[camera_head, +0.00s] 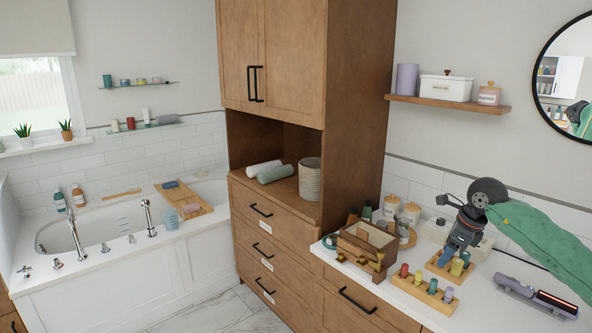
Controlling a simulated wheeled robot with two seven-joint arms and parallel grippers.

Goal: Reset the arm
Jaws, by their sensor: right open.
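My right arm (540,238) comes in from the right in a green sleeve, over the white counter. My right gripper (447,262) points down at the counter, open, with its tips close to a small wooden tray (436,268) that carries a few small bottles (457,266). Whether the fingers touch anything there is too small to tell. My left gripper and arm are not in the picture.
A wooden rack (408,284) with several coloured bottles lies in front on the counter. A wooden box (366,245) is left of it, a purple-grey device (537,296) right. A tall wooden cabinet (350,120) stands left; a shelf (450,103) hangs above.

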